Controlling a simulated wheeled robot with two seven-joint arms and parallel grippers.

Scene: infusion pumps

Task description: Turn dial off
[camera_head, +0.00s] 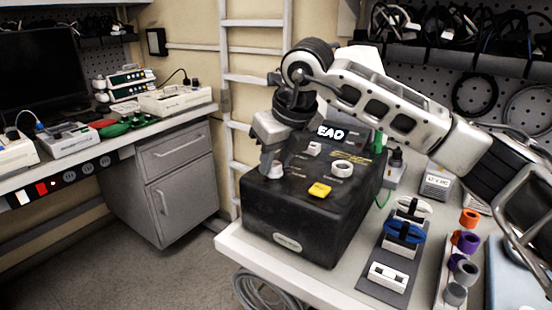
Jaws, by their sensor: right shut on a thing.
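A black box-shaped device (300,222) stands on the white table. Its sloped top has a lit display (331,132), a small white switch (312,149), a white round knob (342,167) and a yellow switch (319,190). My right gripper (271,164) reaches down from above onto the left part of this top. It is shut on a pale dial (276,172), which its fingers and body partly hide, so I cannot tell the dial's setting. My left gripper is not in view.
Right of the device is a grey panel (375,287) with white and blue handles. Beside it stands a row of orange, purple and grey knobs (465,240). A ladder (232,90) stands behind. A left bench (170,125) holds equipment. Open floor lies between the benches.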

